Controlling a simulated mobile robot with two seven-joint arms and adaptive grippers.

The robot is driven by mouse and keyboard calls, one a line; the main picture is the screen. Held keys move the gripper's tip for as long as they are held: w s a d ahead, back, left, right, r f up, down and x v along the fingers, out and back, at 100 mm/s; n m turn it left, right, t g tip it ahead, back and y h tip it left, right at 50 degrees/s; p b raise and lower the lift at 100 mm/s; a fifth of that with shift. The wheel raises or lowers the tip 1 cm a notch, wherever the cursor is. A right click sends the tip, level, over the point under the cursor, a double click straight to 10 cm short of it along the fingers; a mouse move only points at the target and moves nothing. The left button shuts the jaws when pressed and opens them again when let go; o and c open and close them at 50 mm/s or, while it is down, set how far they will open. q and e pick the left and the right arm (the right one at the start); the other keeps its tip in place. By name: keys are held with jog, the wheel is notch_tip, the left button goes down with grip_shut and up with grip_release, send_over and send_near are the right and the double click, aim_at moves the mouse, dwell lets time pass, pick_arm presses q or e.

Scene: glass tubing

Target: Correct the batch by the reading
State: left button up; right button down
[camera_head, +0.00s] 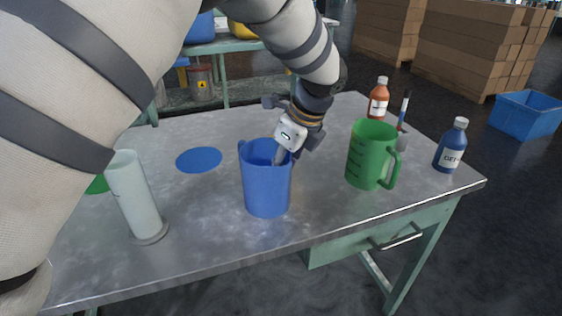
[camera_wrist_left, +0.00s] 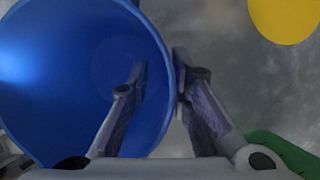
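The blue jug (camera_head: 267,192) stands upright near the table's front middle; I cannot tell whether its base touches the table. My left gripper (camera_head: 279,157) points down at its rim. In the left wrist view, one finger of the gripper (camera_wrist_left: 160,82) is inside the blue jug (camera_wrist_left: 70,75) and one outside, with the wall between them. A narrow gap shows between the fingers; firm contact cannot be made out. A green jug (camera_head: 365,152) stands to the right, its handle on the right. An orange bottle (camera_head: 378,102) and a labelled blue bottle (camera_head: 447,152) stand at the right.
A tall pale cylinder (camera_head: 132,190) stands at the left of the metal table (camera_head: 215,232). A blue disc (camera_head: 199,159) and a partly hidden green disc (camera_head: 97,186) lie flat. A yellow disc (camera_wrist_left: 285,15) shows in the wrist view. A thin upright stick (camera_head: 404,108) stands behind the green jug.

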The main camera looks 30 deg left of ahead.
pick_arm(q)
notch_tip(320, 180, up, 10)
jog(key=shift+r, duration=0.1)
dwell(0.4)
